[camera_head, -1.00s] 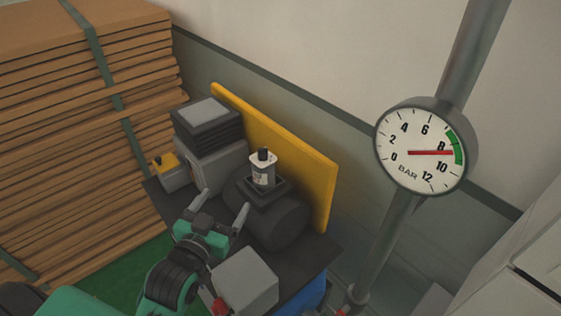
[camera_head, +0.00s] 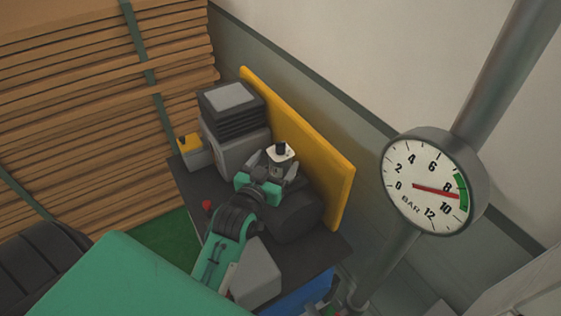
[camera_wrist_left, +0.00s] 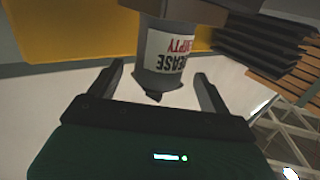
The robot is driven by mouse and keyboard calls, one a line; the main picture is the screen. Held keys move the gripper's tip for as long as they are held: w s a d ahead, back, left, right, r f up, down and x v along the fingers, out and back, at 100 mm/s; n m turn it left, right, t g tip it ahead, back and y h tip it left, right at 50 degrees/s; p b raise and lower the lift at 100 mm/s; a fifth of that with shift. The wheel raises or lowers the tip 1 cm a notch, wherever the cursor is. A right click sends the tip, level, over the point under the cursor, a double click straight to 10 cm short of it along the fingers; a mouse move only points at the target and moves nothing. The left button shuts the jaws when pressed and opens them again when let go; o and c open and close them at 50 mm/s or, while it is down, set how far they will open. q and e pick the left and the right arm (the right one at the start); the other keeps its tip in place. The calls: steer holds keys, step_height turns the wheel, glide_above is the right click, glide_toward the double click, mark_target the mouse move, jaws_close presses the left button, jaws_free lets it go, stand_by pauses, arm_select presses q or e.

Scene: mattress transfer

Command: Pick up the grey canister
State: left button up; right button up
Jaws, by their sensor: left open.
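The grey canister (camera_head: 281,153) has a dark cap and stands on a small dark holder on top of the dark cylindrical machine. In the left wrist view it appears upside down (camera_wrist_left: 165,60), with a white label whose red lettering reads "EMPTY". My left gripper (camera_head: 273,164) is at the canister in the head view and hides its lower part. In the left wrist view my left gripper's two fingers (camera_wrist_left: 161,77) are open, one on each side of the canister, with gaps between. My right gripper is not in view.
The dark cylinder (camera_head: 297,218) lies on a dark bench top (camera_head: 185,190). A grey ribbed machine (camera_head: 232,108) stands left of the canister, and a yellow panel (camera_head: 310,140) rises behind. A pressure gauge (camera_head: 425,183) on a pole is at the right. Stacked brown boards (camera_head: 80,100) fill the left.

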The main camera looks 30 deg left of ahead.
mark_target(282, 153)
arm_select(q)
steer(key=shift+w+r, duration=0.1)
steer(key=shift+w, duration=0.2)
steer(key=w+p, duration=0.2)
steer(key=w, duration=0.2)
steer(key=shift+f+p, duration=0.25)
steer(key=shift+p, duration=0.15)
steer(key=shift+w+a+f, duration=0.1)
steer(key=shift+w, duration=0.25)
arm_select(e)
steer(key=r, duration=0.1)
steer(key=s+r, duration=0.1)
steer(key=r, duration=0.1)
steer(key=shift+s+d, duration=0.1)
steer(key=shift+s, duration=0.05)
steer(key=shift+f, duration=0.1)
arm_select(q)
steer(key=c, duration=1)
steer(key=shift+c, duration=0.7)
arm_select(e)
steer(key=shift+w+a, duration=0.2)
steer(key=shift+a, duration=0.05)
